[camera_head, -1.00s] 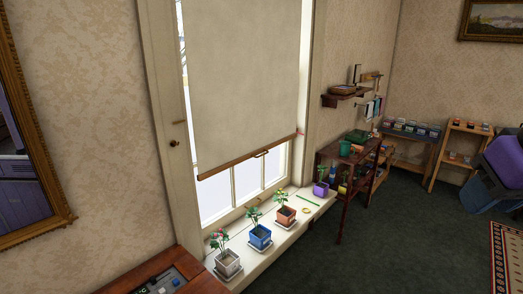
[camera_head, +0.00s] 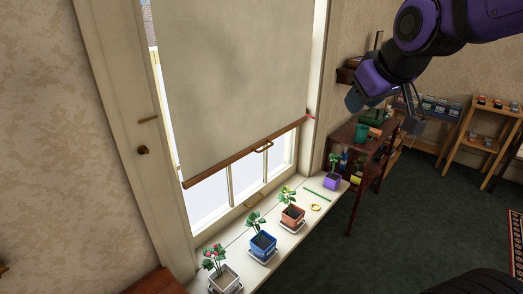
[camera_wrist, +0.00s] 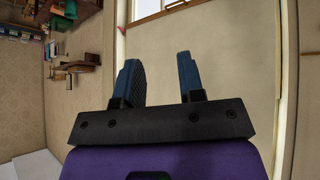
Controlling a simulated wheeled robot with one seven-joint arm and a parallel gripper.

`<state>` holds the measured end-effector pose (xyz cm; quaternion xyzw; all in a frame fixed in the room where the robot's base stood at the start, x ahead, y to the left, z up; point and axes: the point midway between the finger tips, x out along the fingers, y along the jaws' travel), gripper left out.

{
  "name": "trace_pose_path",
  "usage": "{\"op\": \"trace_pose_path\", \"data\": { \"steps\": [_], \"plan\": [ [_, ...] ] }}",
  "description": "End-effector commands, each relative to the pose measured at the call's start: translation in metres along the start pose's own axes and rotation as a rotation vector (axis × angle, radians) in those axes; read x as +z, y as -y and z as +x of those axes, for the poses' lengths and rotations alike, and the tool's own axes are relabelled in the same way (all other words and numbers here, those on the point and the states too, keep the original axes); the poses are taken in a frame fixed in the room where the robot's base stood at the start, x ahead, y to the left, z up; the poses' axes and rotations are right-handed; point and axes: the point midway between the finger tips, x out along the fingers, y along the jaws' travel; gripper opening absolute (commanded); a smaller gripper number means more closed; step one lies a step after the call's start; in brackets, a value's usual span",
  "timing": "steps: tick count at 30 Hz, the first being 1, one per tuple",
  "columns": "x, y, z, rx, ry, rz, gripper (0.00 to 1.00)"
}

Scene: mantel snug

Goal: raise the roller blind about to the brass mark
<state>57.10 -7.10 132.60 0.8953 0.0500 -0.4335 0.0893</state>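The cream roller blind (camera_head: 235,75) hangs over most of the window, its wooden bottom bar (camera_head: 245,155) above a strip of bare panes. A small handle (camera_head: 264,146) sits on the bar. A short brass-coloured strip (camera_head: 148,119), apparently the brass mark, is on the left window frame, higher in the picture than the bar's left end. My gripper (camera_head: 384,112) is right of the blind, apart from it. In the wrist view my gripper's (camera_wrist: 158,62) two blue fingers are spread with nothing between them; the blind (camera_wrist: 225,65) is behind them and its bar (camera_wrist: 165,13) crosses the top.
Potted plants in white (camera_head: 225,279), blue (camera_head: 262,246), terracotta (camera_head: 292,217) and purple (camera_head: 332,182) pots stand on the sill below. A yellow ring (camera_head: 316,207) lies there too. A round knob (camera_head: 143,150) is on the left frame. Dark wooden shelving (camera_head: 358,185) stands at the right.

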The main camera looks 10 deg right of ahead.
Motion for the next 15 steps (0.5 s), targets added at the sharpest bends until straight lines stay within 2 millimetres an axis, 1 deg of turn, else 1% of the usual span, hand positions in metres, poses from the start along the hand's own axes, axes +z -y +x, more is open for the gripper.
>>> {"op": "trace_pose_path", "data": {
  "steps": [1,5,6,11,15],
  "plan": [
    [-0.015,-0.003,0.017,0.004,-0.022,-0.030,0.36],
    [-0.052,-0.012,0.056,0.028,-0.098,-0.113,0.36],
    [-0.062,-0.014,0.068,0.037,-0.121,-0.139,0.36],
    [-0.100,-0.021,0.120,0.079,-0.211,-0.247,0.36],
    [-0.127,-0.026,0.168,0.125,-0.287,-0.344,0.36]
  ]
}}
